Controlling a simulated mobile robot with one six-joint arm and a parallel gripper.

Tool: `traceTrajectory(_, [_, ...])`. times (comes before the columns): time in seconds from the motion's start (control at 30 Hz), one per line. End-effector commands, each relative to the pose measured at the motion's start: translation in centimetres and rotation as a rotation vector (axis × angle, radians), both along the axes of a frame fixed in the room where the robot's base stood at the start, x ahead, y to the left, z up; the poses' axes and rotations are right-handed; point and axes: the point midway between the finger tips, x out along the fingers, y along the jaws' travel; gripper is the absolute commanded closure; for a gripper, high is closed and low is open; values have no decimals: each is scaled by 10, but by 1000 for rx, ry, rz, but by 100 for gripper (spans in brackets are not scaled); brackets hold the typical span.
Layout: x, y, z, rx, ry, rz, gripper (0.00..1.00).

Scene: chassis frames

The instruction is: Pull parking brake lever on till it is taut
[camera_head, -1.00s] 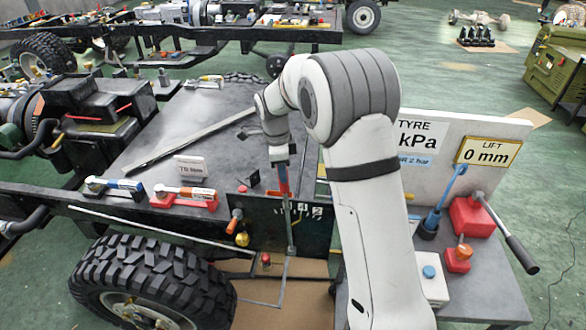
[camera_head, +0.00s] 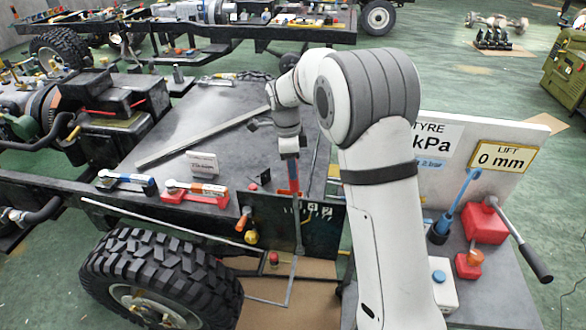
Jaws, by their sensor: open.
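A thin grey upright lever (camera_head: 298,232) stands at the dark side panel of the chassis; it looks like the parking brake lever, but I cannot be sure. My gripper (camera_head: 292,187) hangs pointing down just above the lever's upper end, beside a red part. It is open. The fingers are small and partly merge with the red part, so I cannot tell whether they touch or surround the lever. The panel (camera_head: 325,232) carries white number marks. Its right part is hidden behind my arm.
An orange-handled lever (camera_head: 243,219) and a yellow knob (camera_head: 251,237) sit left of the grey lever. Torque wrenches on red (camera_head: 195,192) and blue (camera_head: 127,181) rests lie on the deck. A tyre (camera_head: 160,275) stands below. A red jack (camera_head: 485,222) is at right.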

Motion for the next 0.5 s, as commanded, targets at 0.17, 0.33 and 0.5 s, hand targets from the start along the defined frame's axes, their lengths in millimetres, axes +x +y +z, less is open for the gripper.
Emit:
traceTrajectory(0.17, [1,4,31,1,-3,0,51])
traceTrajectory(0.33, [1,6,52,0,-2,0,51])
traceTrajectory(0.5, [1,6,59,0,0,0,51])
